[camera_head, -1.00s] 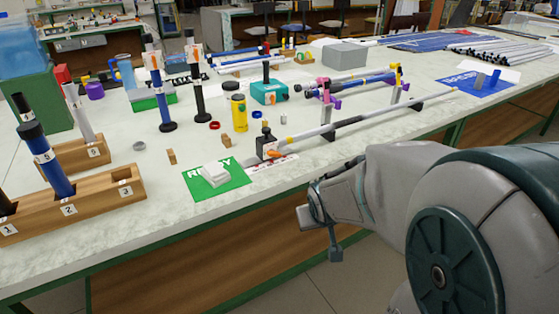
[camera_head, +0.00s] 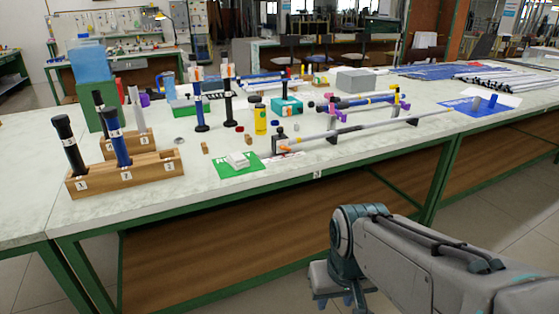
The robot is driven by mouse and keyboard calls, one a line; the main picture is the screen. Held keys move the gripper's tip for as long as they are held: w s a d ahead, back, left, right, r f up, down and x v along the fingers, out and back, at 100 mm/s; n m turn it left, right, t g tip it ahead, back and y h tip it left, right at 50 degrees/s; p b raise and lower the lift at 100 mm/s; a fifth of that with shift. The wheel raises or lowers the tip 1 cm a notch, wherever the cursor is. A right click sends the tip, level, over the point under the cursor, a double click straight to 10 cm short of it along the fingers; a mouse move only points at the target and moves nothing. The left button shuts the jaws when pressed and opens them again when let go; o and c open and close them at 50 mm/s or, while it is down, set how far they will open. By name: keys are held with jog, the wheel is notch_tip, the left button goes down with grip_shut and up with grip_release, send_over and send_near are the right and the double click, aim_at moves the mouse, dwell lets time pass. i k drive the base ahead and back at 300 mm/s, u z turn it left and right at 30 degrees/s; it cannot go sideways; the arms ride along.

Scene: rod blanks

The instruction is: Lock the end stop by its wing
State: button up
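The end stop (camera_head: 280,145) is a small dark block near the front edge of the table, at the left end of a long pale rod (camera_head: 378,126). A small orange part, which looks like its wing (camera_head: 295,148), shows at its right side. My gripper (camera_head: 336,300) hangs low in front of the table, below and to the right of the end stop and well apart from it. Its fingers point down and are small and partly cut by the picture's bottom, so their opening does not show clearly.
A green mat (camera_head: 238,168) with a white block lies left of the end stop. A numbered wooden rack (camera_head: 150,180) holds dark and blue rods at the left. Purple-clamped rods lie behind the long rod. The table's green front edge (camera_head: 300,181) lies between my gripper and the end stop.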

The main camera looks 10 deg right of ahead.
aim_at(283, 148)
jog(key=z, duration=0.2)
jog(key=k, duration=0.3)
jog(key=u, duration=0.9)
jog(key=i, duration=1.6)
jog(key=z, duration=0.25)
